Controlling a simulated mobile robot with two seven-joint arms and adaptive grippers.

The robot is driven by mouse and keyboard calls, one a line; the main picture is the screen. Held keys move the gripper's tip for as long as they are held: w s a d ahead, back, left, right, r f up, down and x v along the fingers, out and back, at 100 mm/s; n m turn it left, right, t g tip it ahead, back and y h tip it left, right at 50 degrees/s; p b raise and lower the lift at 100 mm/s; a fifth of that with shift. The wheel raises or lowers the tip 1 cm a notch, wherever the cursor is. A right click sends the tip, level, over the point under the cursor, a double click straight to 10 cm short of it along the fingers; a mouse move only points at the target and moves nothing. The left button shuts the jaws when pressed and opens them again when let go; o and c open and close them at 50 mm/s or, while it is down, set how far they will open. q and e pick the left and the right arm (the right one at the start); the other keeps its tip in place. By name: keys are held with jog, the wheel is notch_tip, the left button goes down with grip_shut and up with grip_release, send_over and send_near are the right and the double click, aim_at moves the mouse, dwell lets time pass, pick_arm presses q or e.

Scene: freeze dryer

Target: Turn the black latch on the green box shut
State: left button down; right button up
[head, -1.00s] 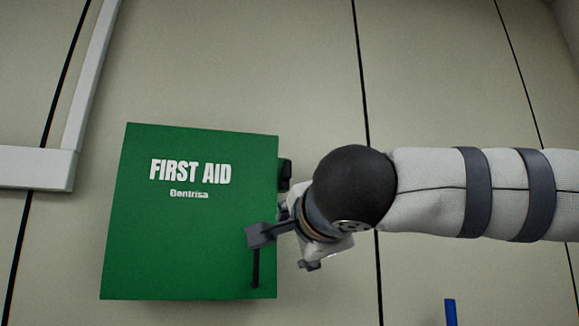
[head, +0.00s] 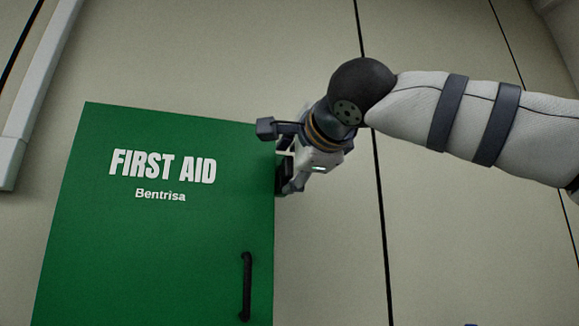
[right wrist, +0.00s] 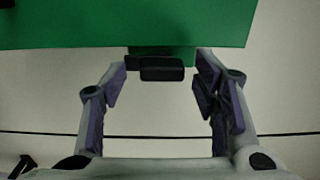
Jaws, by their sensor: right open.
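The green box (head: 140,240), lettered "FIRST AID", is on the wall at the left of the head view, its lower edge out of frame. Its door appears closed, with a black bar handle (head: 246,287) at the lower right. The black latch (head: 283,174) is on the box's right side, partly covered by my gripper in the head view. My right gripper (head: 277,156) is open at that side. In the right wrist view, the latch (right wrist: 162,69) lies between the spread fingertips of the gripper (right wrist: 162,77), with gaps on both sides. My left gripper is out of view.
The wall panels (head: 460,245) right of the box are bare, with dark vertical seams. A pale frame or rail (head: 40,95) runs along the wall at the upper left. Free room lies below my right arm.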

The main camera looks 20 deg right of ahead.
jog(key=shift+w+r, duration=0.1)
jog(key=shift+w, duration=0.35)
jog(key=c, duration=1.2)
jog(key=shift+o, duration=0.2)
